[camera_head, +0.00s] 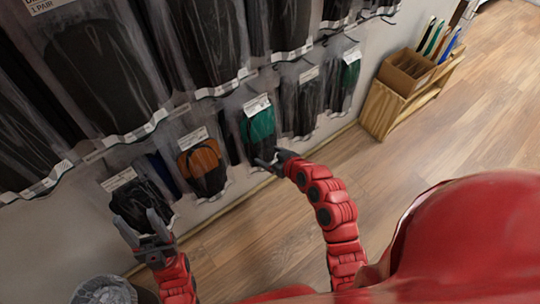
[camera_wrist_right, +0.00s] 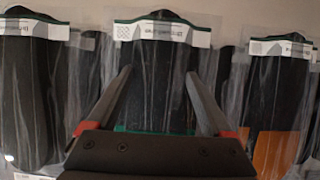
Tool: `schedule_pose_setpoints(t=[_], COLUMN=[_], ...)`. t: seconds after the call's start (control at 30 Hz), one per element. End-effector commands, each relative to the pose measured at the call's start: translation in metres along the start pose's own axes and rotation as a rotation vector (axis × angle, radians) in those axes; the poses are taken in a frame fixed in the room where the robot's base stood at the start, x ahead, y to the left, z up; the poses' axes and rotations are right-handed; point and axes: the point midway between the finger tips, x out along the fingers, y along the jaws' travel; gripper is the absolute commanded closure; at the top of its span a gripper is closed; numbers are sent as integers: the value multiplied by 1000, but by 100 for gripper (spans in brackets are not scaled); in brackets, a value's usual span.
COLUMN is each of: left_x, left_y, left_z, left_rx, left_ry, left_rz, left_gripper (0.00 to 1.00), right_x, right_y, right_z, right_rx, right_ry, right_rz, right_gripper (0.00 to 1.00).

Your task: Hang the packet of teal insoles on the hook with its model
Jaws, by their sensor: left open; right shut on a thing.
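A clear packet of teal insoles (camera_head: 259,124) with a white label strip at its top is at the wall, in the lower row of packets. My right gripper (camera_head: 277,158) is shut on its lower part. In the right wrist view the packet (camera_wrist_right: 155,75) shows a black sole with teal edges, between my right fingers (camera_wrist_right: 158,88). Its hook is hidden, so I cannot tell whether it hangs. Another teal packet (camera_head: 350,72) hangs further right. My left gripper (camera_head: 146,238) is open and empty, in front of a black packet (camera_head: 140,203) at the lower left.
An orange and black packet (camera_head: 202,167) is left of the teal one, and black packets (camera_head: 306,105) are to its right. Larger black packets (camera_head: 100,65) hang above. A wooden rack (camera_head: 381,108) stands at the right. A bin (camera_head: 103,291) is at the lower left. The floor is clear.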

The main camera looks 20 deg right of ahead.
Motion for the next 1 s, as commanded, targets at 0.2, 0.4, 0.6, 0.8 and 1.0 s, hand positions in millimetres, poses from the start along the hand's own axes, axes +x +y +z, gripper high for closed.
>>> schedule_pose_setpoints(t=[0.2, 0.4, 0.6, 0.8, 1.0], left_x=[-1, -1, -1, 6, 15], left_y=[0, 0, 0, 0, -1], left_z=[0, 0, 0, -1, -3], left_rx=[0, 0, 0, 0, 0], left_ry=[0, 0, 0, 0, 0], left_rz=[0, 0, 0, 0, 0], left_gripper=[42, 42, 42, 42, 42], right_x=[0, 0, -2, -31, -83], right_y=[0, 0, 1, 2, 3], right_z=[0, 0, 0, -2, -2], right_rx=[0, 0, 0, 0, 3], right_ry=[1, 1, 1, 2, 3], right_rz=[1, 0, 1, 5, 8], right_gripper=[75, 0, 0, 0, 0])
